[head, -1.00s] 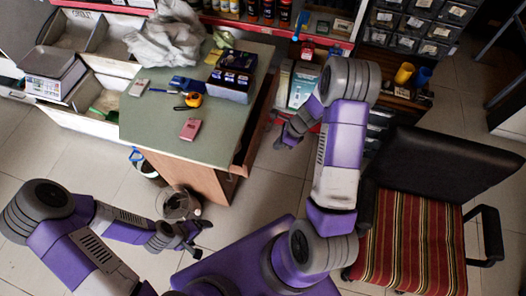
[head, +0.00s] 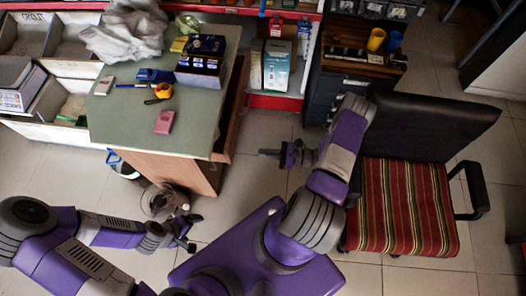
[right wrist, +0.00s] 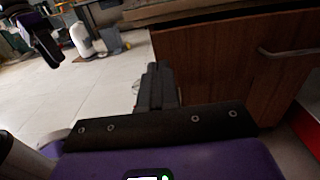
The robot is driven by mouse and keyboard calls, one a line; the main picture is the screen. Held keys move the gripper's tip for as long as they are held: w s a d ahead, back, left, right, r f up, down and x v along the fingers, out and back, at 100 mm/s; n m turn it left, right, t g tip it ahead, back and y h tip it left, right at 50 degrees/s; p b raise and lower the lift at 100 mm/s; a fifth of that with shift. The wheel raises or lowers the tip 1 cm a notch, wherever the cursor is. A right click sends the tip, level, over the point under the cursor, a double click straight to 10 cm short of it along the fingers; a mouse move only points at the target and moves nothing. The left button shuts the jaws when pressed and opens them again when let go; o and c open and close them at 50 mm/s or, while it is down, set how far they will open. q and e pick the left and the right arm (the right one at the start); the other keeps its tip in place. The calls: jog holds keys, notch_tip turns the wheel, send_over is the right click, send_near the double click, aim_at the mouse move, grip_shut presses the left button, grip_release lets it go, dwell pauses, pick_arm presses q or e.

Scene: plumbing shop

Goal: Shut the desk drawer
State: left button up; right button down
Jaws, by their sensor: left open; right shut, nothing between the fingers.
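The desk (head: 190,125) has a green top and brown wood sides, and stands left of centre in the head view. Its drawer (head: 234,112) sticks out a little along the desk's right side. My right gripper (head: 268,153) is shut and empty, to the right of the drawer with floor visible between them. In the right wrist view its shut fingers (right wrist: 158,82) point towards a wooden panel (right wrist: 215,65) with a metal handle (right wrist: 290,50); a wooden edge (right wrist: 190,12) juts out above it. My left gripper (head: 188,233) is open and empty near the desk's front.
A striped chair (head: 405,205) stands at the right, close to my right arm. A wire bin (head: 160,200) is by the desk's front, near my left gripper. A phone, tape measure (head: 163,90) and boxes lie on the desk. Shelves line the back.

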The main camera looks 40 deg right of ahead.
aim_at(229, 149)
jog(key=b+x, duration=0.1)
jog(key=x, duration=1)
jog(key=shift+a, duration=0.1)
